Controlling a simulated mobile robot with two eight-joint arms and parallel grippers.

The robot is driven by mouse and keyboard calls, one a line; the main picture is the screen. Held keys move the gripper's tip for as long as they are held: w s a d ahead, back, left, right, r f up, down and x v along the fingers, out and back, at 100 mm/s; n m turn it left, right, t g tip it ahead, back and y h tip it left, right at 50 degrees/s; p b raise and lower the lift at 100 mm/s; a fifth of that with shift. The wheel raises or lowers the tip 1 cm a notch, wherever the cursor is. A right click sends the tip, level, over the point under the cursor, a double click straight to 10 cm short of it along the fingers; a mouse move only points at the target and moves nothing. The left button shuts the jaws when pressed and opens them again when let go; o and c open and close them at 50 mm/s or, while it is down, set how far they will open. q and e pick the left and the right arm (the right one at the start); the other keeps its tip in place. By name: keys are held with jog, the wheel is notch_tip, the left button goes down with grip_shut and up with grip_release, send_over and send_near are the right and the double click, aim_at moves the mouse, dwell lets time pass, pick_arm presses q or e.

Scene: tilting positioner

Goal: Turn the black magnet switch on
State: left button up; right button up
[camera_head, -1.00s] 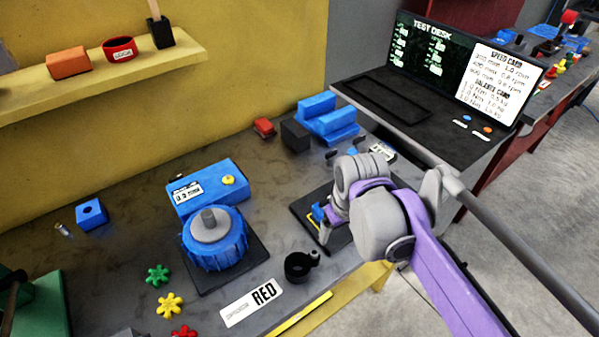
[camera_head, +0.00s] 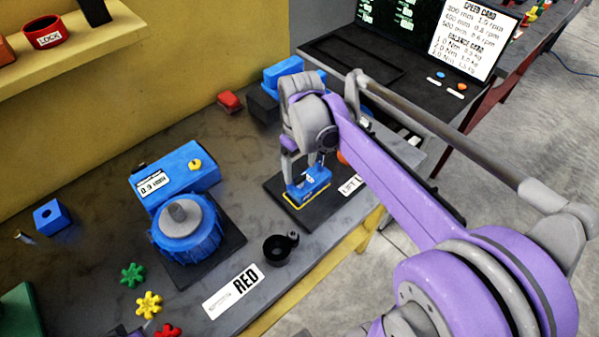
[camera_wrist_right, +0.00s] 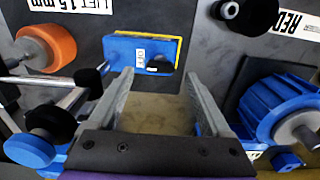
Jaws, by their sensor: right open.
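The magnet is a blue block (camera_head: 310,182) with a yellow edge, on a dark plate in the middle of the head view. It also shows in the wrist view (camera_wrist_right: 125,48). Its black switch (camera_wrist_right: 160,64) is a small dark knob at the block's near right end in the wrist view; I cannot make it out in the head view. My right gripper (camera_wrist_right: 158,76) is open, its two fingertips on either side of the switch, with a gap to each. Whether they touch the block is unclear. The right gripper (camera_head: 304,164) is over the block in the head view.
A blue finned unit (camera_head: 186,235) stands left on the grey bench. A black ring-shaped part (camera_head: 280,247) and a RED card (camera_head: 233,290) lie near the front edge. An orange disc (camera_wrist_right: 48,47) and dark knobs are close on the wrist view's left.

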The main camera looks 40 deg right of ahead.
aim_at(300, 181)
jog(key=shift+f, duration=1.4)
grip_shut()
